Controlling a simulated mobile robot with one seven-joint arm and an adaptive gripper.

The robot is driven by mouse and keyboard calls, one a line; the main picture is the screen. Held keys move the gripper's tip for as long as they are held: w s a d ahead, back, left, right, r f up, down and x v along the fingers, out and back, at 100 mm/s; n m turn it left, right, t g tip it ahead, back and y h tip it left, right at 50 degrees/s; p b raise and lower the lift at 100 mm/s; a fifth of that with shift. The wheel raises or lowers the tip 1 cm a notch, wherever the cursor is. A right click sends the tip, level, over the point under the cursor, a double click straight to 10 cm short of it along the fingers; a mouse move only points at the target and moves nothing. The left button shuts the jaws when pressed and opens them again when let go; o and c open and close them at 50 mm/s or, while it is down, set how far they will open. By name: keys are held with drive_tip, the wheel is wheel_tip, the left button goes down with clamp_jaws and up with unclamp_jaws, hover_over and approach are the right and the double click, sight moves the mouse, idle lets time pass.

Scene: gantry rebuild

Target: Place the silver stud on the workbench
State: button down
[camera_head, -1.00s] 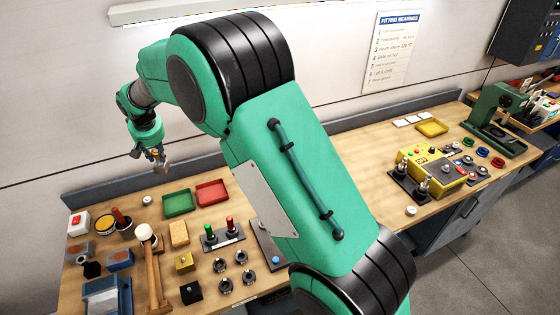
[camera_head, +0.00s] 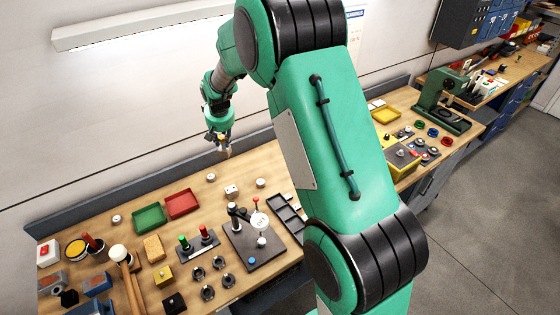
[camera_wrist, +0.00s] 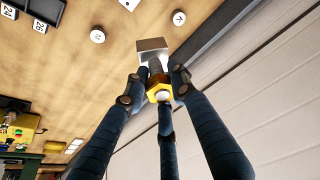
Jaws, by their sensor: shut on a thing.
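My gripper (camera_head: 222,138) is above the back of the workbench (camera_head: 268,160), right of the red tray and near the wall. It is shut on the silver stud, which has a silver square end (camera_wrist: 152,45); a bit of it shows below the fingers in the head view (camera_head: 227,153). In the wrist view the fingers (camera_wrist: 158,80) close around its darker middle, and a gold hex piece with a white round tip sits between them. A gap between the stud and the bench top seems to show, but its height is hard to tell.
Green (camera_head: 150,217) and red (camera_head: 182,204) trays lie to the left.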

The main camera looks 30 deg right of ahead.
drive_tip(key=s+d+m+p, duration=0.15)
drive_tip(key=s+d, duration=0.35)
drive_tip(key=d, duration=0.7)
wheel_tip(320, 180, down, 16)
drive_tip(key=shift+s+r, duration=0.15)
drive_tip(key=shift+r, duration=0.05)
drive_tip(key=shift+n+g, duration=0.3)
drive_tip(key=shift+n, duration=0.55)
drive_tip(key=w+d+p, duration=0.1)
drive_tip(key=w+d, duration=0.1)
drive_tip(key=w, duration=0.5)
drive_tip(key=w+d+f+p, duration=0.1)
drive_tip(key=w+d, duration=0.1)
drive_tip(key=w, duration=0.6)
drive_tip(key=shift+w+f, duration=0.2)
drive_tip(key=shift+w, duration=0.05)
drive_tip(key=shift+f+p, duration=0.45)
drive_tip(key=shift+f, duration=1.3)
